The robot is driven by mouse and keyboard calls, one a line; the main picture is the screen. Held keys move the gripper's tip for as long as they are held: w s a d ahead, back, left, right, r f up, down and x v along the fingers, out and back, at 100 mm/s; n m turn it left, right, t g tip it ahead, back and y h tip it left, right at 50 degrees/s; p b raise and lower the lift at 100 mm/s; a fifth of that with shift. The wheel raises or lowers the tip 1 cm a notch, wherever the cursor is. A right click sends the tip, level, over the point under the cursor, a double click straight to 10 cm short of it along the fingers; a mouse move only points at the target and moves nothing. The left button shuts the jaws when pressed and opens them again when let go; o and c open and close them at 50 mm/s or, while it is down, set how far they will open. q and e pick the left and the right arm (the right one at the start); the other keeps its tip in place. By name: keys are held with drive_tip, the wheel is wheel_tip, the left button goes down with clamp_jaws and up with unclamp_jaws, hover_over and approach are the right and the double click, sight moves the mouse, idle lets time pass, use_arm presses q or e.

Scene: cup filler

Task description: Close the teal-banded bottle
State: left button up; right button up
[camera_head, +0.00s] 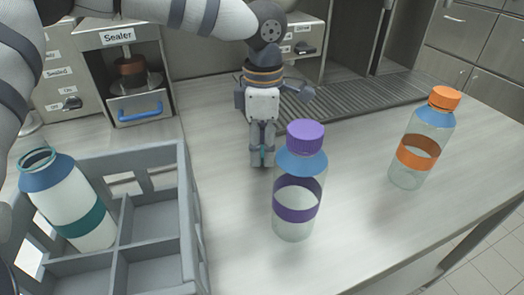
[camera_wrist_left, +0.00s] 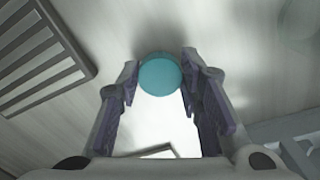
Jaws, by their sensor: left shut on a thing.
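The teal-banded bottle (camera_head: 63,193) stands in a compartment of the grey crate at the left, with its mouth open and white contents inside. My left gripper (camera_head: 262,160) points down over the counter, to the right of the crate and behind the purple-capped bottle. It is shut on a teal cap (camera_wrist_left: 161,75), seen between the fingertips in the left wrist view; only a sliver of it shows in the head view. I cannot tell whether the cap touches the counter. My right gripper is in neither view.
The crate (camera_head: 188,215) has empty compartments. A purple-banded bottle (camera_head: 297,205) with a purple cap and an orange-banded bottle (camera_head: 420,150) with an orange cap stand on the counter. The sealer (camera_head: 137,107) and a slatted tray (camera_head: 355,100) are at the back.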

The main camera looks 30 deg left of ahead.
sight(263, 151)
use_arm(q)
wheel_tip(263, 151, up, 9)
idle(0.3)
